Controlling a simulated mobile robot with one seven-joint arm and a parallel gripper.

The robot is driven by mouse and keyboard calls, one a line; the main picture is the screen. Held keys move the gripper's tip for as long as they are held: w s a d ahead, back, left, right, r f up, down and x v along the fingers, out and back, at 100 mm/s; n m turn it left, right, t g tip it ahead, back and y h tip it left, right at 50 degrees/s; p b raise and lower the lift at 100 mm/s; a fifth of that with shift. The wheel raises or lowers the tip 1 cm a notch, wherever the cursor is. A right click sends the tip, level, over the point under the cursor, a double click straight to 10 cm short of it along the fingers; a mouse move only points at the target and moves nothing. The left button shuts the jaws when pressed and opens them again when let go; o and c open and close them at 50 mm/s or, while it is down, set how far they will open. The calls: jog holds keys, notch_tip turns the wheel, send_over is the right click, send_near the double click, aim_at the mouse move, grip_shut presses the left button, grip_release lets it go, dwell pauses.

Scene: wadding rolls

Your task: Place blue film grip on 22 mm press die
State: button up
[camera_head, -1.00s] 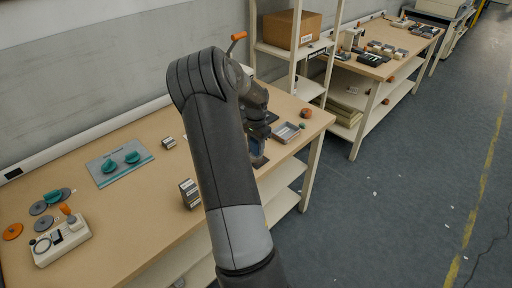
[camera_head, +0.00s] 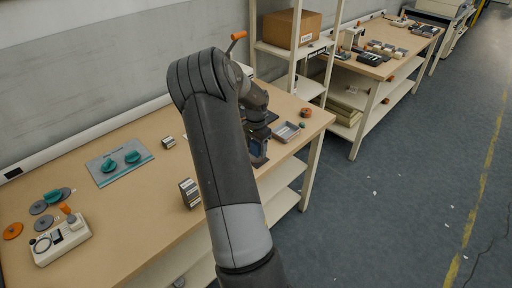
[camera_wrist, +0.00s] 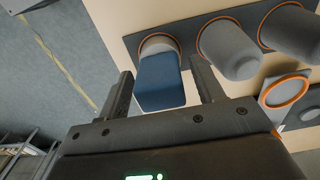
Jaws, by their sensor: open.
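A blue block, likely the blue film grip (camera_wrist: 160,85), stands in the wrist view at the left end of a dark strip (camera_wrist: 213,17), in front of or on an orange-ringed round seat (camera_wrist: 158,42). My gripper (camera_wrist: 161,70) is open, with one finger on each side of the blue block. I cannot tell whether the fingers touch it. In the head view my gripper (camera_head: 259,150) is at the right front edge of the near bench, partly hidden by my arm. No size marking is readable, so I cannot tell which part is the 22 mm press die.
Grey cylinders (camera_wrist: 230,48) stand close right of the blue block, with an orange-ringed piece (camera_wrist: 286,90) nearby. On the near bench (camera_head: 140,215) are a grey tray (camera_head: 286,132), an orange piece (camera_head: 305,113), a teal-handled plate (camera_head: 108,175) and a white device (camera_head: 60,241).

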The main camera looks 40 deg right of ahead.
aim_at(255, 142)
notch_tip(255, 142, up, 12)
jog(key=shift+f, duration=0.1)
jog(key=shift+a+r, duration=0.1)
jog(key=shift+r, duration=0.1)
jog(key=s+a+r+n+t, duration=0.2)
jog(key=a+r+n, duration=0.35)
jog(key=a, duration=0.75)
jog(key=s+a+r+n+t, duration=0.1)
jog(key=s+a+r+n, duration=0.25)
jog(key=a+r, duration=0.6)
jog(key=s+a+f+n+t, duration=0.1)
jog(key=s+a+n, duration=0.3)
jog(key=a, duration=0.5)
jog(key=s+a+f+n+t, duration=0.1)
jog(key=s+a+n, duration=0.4)
jog(key=s+a, duration=0.4)
jog(key=shift+s+a+t, duration=0.15)
jog(key=shift+s+t, duration=0.1)
jog(key=shift+t, duration=0.05)
